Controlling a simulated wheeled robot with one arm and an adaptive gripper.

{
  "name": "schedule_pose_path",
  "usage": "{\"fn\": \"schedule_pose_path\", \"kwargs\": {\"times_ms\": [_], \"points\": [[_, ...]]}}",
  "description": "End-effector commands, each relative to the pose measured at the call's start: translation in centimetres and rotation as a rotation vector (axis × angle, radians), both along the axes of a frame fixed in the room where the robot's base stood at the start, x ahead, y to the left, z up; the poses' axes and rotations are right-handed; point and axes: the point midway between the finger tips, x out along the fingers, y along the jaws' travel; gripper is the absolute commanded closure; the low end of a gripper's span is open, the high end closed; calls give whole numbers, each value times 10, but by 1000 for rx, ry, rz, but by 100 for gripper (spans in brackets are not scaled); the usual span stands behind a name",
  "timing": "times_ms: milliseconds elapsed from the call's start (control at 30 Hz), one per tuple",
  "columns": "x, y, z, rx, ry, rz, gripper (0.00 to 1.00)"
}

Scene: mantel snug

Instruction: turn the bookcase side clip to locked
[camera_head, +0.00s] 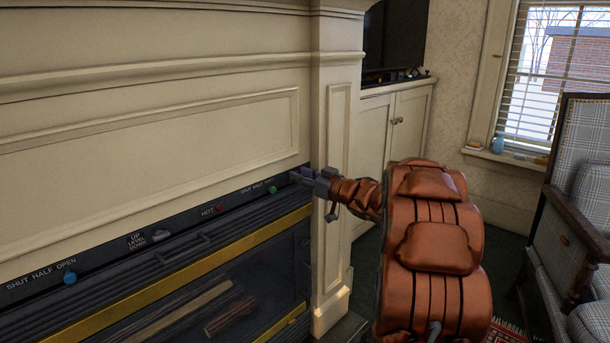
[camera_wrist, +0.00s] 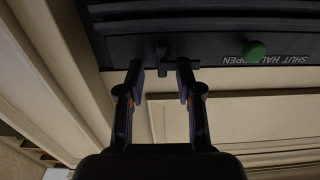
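My gripper (camera_head: 304,177) is at the right end of the dark control strip, beside the cream pillar. In the wrist view my gripper (camera_wrist: 160,72) points at the strip with its two fingers apart. A small dark clip-like fitting (camera_wrist: 160,52) on the strip shows between the fingertips. A dark crosspiece (camera_wrist: 184,65) is close by the right fingertip; I cannot tell whether they touch. I cannot tell whether this fitting is the task's clip, nor its setting. No locked marking is readable. In the head view my gripper covers this spot.
The dark strip (camera_head: 110,258) carries a blue knob (camera_head: 70,278), a small lever (camera_head: 160,236), a red knob (camera_head: 218,208) and a green knob (camera_head: 272,190). The cream pillar (camera_head: 337,130) stands close to my gripper. A plaid armchair (camera_head: 585,190) is at the right.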

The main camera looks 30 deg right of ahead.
Motion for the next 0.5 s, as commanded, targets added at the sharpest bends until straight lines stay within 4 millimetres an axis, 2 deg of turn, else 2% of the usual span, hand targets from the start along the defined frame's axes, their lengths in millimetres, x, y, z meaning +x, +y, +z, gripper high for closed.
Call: {"fn": "schedule_pose_path", "kwargs": {"times_ms": [67, 400, 500], "points": [[-1, 1, 1, -1, 0, 0, 66], [-3, 3, 3, -5, -2, -1, 100], [-3, 3, 4, -4, -3, -1, 100]]}}
